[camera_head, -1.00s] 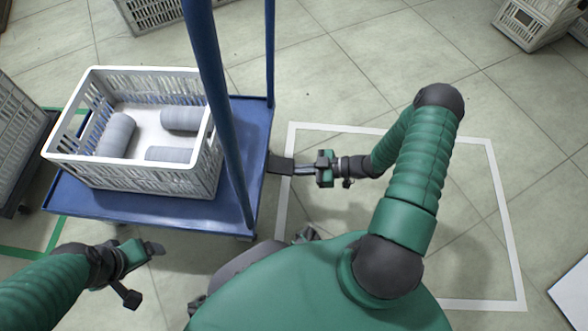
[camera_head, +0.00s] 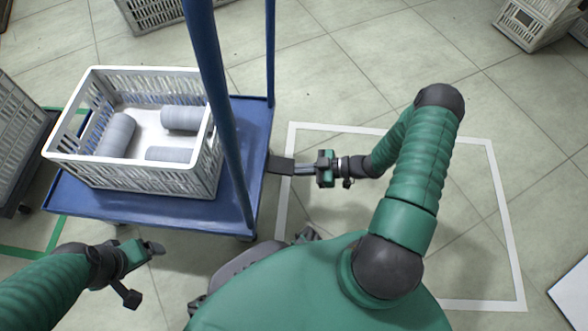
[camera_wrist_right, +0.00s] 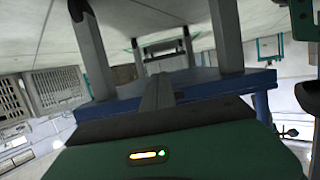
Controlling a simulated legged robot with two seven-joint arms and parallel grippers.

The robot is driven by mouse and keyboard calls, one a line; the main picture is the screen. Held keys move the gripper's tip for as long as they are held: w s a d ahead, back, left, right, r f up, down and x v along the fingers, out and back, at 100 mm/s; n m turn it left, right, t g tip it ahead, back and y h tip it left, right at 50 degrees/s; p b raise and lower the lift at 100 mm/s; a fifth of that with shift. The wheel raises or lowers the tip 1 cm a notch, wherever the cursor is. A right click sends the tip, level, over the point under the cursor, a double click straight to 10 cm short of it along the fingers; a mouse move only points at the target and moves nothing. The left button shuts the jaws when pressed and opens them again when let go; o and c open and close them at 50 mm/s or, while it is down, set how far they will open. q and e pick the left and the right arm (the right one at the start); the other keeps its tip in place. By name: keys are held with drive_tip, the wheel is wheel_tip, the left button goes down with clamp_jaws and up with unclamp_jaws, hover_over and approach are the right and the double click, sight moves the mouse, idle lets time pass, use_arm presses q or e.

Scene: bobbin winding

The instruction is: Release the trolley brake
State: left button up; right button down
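The trolley (camera_head: 90,202) is a blue platform cart at the left with blue uprights. A black flat pedal (camera_head: 281,165), apparently its brake, sticks out from its right edge. My right gripper (camera_head: 318,169) is just right of this pedal, level with it; I cannot tell if they touch. In the right wrist view, which looks upside down, the trolley's blue edge (camera_wrist_right: 205,88) lies beyond a dark flat part, with grey legs around it.
A white crate (camera_head: 140,180) with grey bobbins (camera_head: 180,118) stands on the trolley. Another crate (camera_head: 15,150) stands at the far left, and more crates (camera_head: 535,18) stand at the back right. A white floor outline (camera_head: 500,210) surrounds clear floor at the right.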

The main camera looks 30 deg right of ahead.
drive_tip(key=shift+a+r, duration=0.1)
drive_tip(key=shift+r, duration=0.1)
drive_tip(key=shift+r+p, duration=1)
drive_tip(key=shift+p, duration=0.1)
drive_tip(key=s+d+f, duration=0.1)
drive_tip(key=s+d, duration=0.6)
drive_tip(key=d, duration=0.2)
drive_tip(key=shift+s+d+b, duration=0.25)
drive_tip(key=shift+s+b, duration=0.1)
drive_tip(key=shift+f, duration=0.1)
